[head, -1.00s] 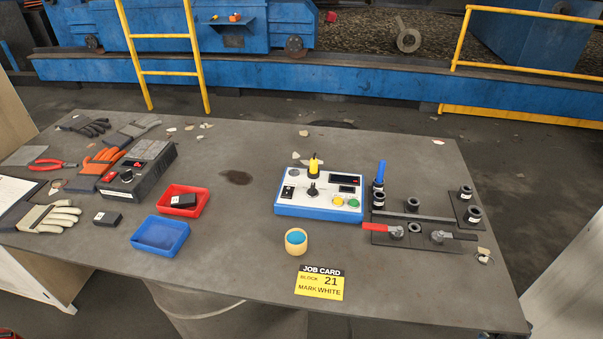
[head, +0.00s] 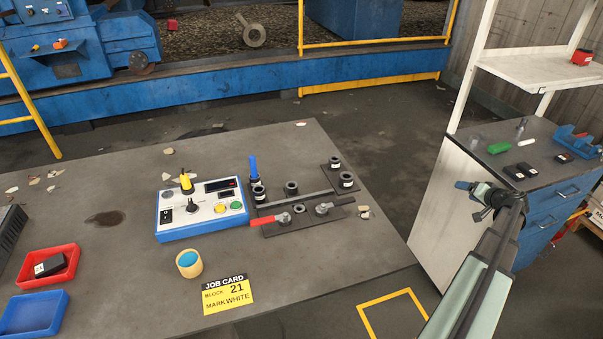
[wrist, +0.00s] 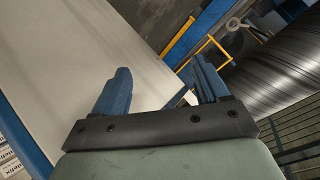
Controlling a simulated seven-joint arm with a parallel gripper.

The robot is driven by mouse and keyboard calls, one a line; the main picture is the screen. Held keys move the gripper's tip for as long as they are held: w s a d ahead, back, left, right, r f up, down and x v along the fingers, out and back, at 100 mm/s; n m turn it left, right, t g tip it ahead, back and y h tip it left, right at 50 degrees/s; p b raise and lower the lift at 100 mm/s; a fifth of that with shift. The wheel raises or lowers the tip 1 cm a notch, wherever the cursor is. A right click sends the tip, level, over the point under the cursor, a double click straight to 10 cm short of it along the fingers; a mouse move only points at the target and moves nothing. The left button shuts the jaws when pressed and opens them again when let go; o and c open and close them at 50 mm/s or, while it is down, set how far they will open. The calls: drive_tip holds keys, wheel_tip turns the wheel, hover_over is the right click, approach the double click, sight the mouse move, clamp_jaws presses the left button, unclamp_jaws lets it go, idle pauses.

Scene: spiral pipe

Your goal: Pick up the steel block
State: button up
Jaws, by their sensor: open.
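Several small dark blocks show in the head view, and I cannot tell which is the steel block. One dark block (head: 50,266) with a pale label lies in the red tray (head: 22,278). Others lie on the right-hand bench top, including a dark block (head: 514,172) and a dark block in or by the blue holder (head: 563,157). My gripper (head: 468,187) is raised in front of the right-hand bench, apart from these blocks. In the wrist view its two blue fingers (wrist: 160,88) are spread with nothing between them. No block is clear in the wrist view.
The grey table holds a control box (head: 203,209), a valve fixture (head: 300,205), a round cup (head: 190,264), a blue tray (head: 32,312) and a yellow job card (head: 228,294) reading block 21, mark white. A white shelf (head: 535,68) overhangs the right-hand bench. A green object (head: 499,147) lies there.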

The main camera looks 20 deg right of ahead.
wheel_tip(320, 180, up, 22)
drive_tip(key=w+a+n+t+y, duration=0.2)
drive_tip(key=t+y, duration=0.1)
drive_tip(key=w+a+r+n+y, duration=0.2)
drive_tip(key=w+a+r, duration=0.3)
drive_tip(key=a+r, duration=0.15)
drive_tip(key=w+a+f+n+g+y, duration=0.1)
drive_tip(key=w+a+n+g+y, duration=0.15)
drive_tip(key=w+a, duration=0.9)
drive_tip(key=w+a+n+g+y, duration=0.1)
drive_tip(key=w+a+n+g, duration=0.15)
drive_tip(key=w+a, duration=0.9)
drive_tip(key=w+a+f+n+g+y, duration=0.1)
drive_tip(key=w+a+n+g, duration=0.15)
drive_tip(key=a, duration=1.55)
drive_tip(key=w+a+f+n+g, duration=0.1)
drive_tip(key=a+n+g, duration=0.15)
drive_tip(key=a, duration=1.65)
drive_tip(key=s+a+f+n+g+h, duration=0.15)
drive_tip(key=s+a+n, duration=0.35)
drive_tip(key=a, duration=1.6)
drive_tip(key=s+a+r+n+g+h, duration=0.2)
drive_tip(key=s+a, duration=0.5)
drive_tip(key=a, duration=1.5)
drive_tip(key=s+a+f+n+g+h, duration=0.15)
drive_tip(key=s+a+n, duration=0.45)
drive_tip(key=s+a, duration=2.4)
drive_tip(key=x, duration=1.2)
drive_tip(key=shift+f, duration=0.45)
clamp_jaws()
